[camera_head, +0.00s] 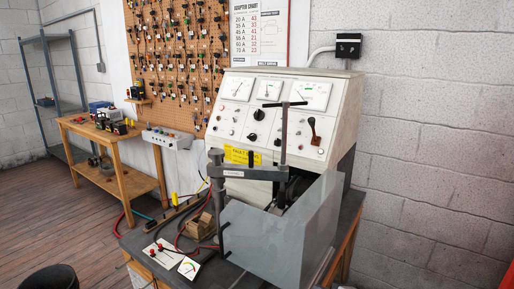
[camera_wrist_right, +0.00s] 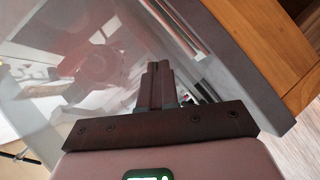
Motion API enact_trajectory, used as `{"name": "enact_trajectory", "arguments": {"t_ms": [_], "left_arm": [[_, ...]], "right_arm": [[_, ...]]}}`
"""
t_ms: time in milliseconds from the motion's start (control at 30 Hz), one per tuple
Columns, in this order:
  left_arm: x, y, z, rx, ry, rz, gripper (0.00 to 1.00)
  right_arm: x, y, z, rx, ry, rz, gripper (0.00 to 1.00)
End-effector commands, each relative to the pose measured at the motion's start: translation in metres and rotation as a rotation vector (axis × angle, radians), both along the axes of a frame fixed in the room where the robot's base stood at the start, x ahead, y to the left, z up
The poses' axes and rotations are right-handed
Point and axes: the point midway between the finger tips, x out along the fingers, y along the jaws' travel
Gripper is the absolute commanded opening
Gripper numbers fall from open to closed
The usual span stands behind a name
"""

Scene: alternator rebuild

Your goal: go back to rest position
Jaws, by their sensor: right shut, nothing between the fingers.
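My right gripper (camera_wrist_right: 157,72) shows in the right wrist view with its two dark fingers together and nothing between them. A pale, reflective panel fills the left of that view behind the fingers. I cannot tell whether they touch it. In the head view neither gripper can be made out. The test bench (camera_head: 262,110) with dials and a lever stands at the back of a dark-topped table. A grey box-like guard (camera_head: 285,235) sits at its front right, and a dark clamp with a T-handle (camera_head: 284,140) stands beside it.
A wooden table edge (camera_wrist_right: 260,50) lies close at the right in the wrist view. Leads and a small meter (camera_head: 188,267) lie on the table's front left. A wooden side bench (camera_head: 117,153) holds parts. Open floor (camera_head: 40,210) lies at left.

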Motion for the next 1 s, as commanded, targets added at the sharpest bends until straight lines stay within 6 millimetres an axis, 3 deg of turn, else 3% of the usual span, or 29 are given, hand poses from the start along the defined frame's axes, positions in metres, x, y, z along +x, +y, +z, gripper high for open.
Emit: {"name": "enact_trajectory", "arguments": {"t_ms": [33,100,167,300,400,500,567,667,1000], "left_arm": [[0.0,0.0,0.0,0.0,0.0,0.0,0.43],[0.0,0.0,0.0,0.0,0.0,0.0,0.43],[0.0,0.0,0.0,0.0,0.0,0.0,0.43],[0.0,0.0,0.0,0.0,0.0,0.0,0.43],[0.0,0.0,0.0,0.0,0.0,0.0,0.43],[0.0,0.0,0.0,0.0,0.0,0.0,0.43],[0.0,0.0,0.0,0.0,0.0,0.0,0.43],[0.0,0.0,0.0,0.0,0.0,0.0,0.43],[0.0,0.0,0.0,0.0,0.0,0.0,0.43]], "right_arm": [[-0.022,0.01,-0.041,0.07,0.133,-0.033,0.0],[-0.055,0.021,-0.089,0.17,0.32,-0.104,0.0],[-0.089,0.03,-0.126,0.253,0.483,-0.182,0.0],[-0.182,0.048,-0.195,0.43,0.883,-0.429,0.0],[-0.253,0.056,-0.223,0.534,1.147,-0.673,0.0],[-0.31,0.056,-0.23,0.637,1.349,-0.982,0.0],[-0.326,0.053,-0.229,0.697,1.406,-1.147,0.0],[-0.329,0.052,-0.23,0.769,1.433,-1.29,0.0],[-0.328,0.052,-0.23,0.802,1.436,-1.331,0.0]]}}
